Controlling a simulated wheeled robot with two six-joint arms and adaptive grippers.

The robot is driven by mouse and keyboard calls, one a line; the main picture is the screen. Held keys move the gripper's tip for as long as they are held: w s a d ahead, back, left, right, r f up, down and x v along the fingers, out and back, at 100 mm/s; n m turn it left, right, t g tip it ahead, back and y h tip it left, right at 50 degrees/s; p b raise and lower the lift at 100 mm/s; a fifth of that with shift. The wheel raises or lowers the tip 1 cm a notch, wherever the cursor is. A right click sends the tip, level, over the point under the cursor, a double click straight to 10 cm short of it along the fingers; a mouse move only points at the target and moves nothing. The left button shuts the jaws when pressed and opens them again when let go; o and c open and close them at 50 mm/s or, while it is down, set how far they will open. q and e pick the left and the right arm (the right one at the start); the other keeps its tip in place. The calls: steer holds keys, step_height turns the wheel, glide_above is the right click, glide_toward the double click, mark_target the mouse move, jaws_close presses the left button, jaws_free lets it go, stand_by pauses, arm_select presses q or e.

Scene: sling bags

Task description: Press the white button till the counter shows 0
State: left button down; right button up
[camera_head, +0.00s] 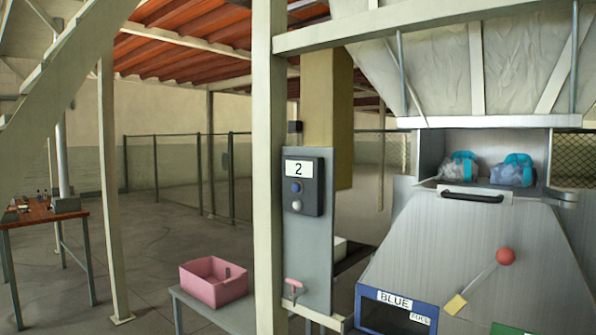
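A dark control box (303,182) is fixed to a grey panel in the middle of the head camera view. Its counter display (299,169) shows 2. A blue button (295,187) sits below the display, and the white button (296,205) sits under the blue one. Nothing touches either button. Neither of my grippers is in view.
A pink bin (213,281) stands on a low table at the lower middle. On the right is a metal machine (480,240) with a red-knobbed lever (505,256) and two bags in its opening. A wooden table (42,214) stands at left. Beams frame the panel.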

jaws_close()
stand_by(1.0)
